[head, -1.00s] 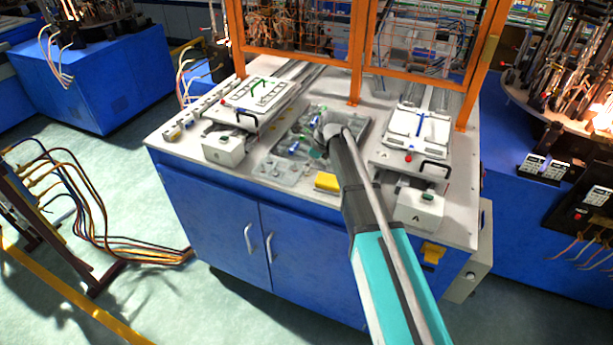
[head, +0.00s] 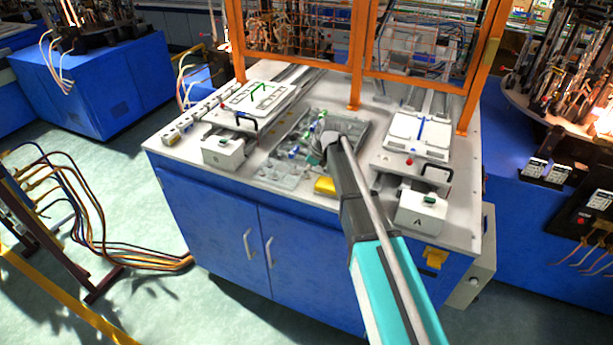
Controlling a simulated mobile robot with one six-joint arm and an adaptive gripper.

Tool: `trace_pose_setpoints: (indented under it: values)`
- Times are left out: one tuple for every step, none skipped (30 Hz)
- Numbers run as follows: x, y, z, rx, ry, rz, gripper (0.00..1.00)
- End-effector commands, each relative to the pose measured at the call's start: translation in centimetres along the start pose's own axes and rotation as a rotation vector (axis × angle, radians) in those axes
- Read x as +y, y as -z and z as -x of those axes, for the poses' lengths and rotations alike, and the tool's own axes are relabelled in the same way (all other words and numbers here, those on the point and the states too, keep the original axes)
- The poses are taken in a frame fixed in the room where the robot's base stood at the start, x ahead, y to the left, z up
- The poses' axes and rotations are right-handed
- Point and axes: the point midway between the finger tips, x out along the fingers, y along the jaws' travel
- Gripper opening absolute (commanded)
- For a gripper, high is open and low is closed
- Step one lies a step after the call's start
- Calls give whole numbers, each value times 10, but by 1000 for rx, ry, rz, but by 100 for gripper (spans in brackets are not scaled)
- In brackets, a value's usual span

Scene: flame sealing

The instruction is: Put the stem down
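The work table (head: 460,220) has a grey tray (head: 362,128) at its middle, holding small blue, green and clear pieces. My gripper (head: 320,150) is low over this tray, mostly hidden behind my own arm. I cannot tell its opening or whether a stem is in it. A green branched piece (head: 260,91) lies on the white left fixture plate (head: 240,102). A thin blue piece (head: 421,129) lies on the white right fixture plate (head: 402,127). I cannot tell which piece is the stem.
Orange guard posts (head: 357,60) with mesh stand behind the tray. White control boxes (head: 222,150) and (head: 421,212) flank the table front. Black handles (head: 436,174) project from the fixtures.

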Motion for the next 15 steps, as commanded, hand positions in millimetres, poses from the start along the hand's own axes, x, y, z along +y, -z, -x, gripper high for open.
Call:
trace_pose_setpoints:
  values:
    - [0,0,0,0,0,0,38]
    - [0,0,0,0,0,0,33]
    - [0,0,0,0,0,0,25]
    - [0,0,0,0,0,0,20]
    - [0,0,0,0,0,0,14]
    - [0,0,0,0,0,0,7]
    - [0,0,0,0,0,0,1]
    - [0,0,0,0,0,0,0]
    - [0,0,0,0,0,0,0]
    - [0,0,0,0,0,0,0]
    - [0,0,0,1,0,0,0]
    - [0,0,0,1,0,0,0]
    - [0,0,0,1,0,0,0]
    - [0,1,0,1,0,0,0]
    - [0,1,0,1,0,0,0]
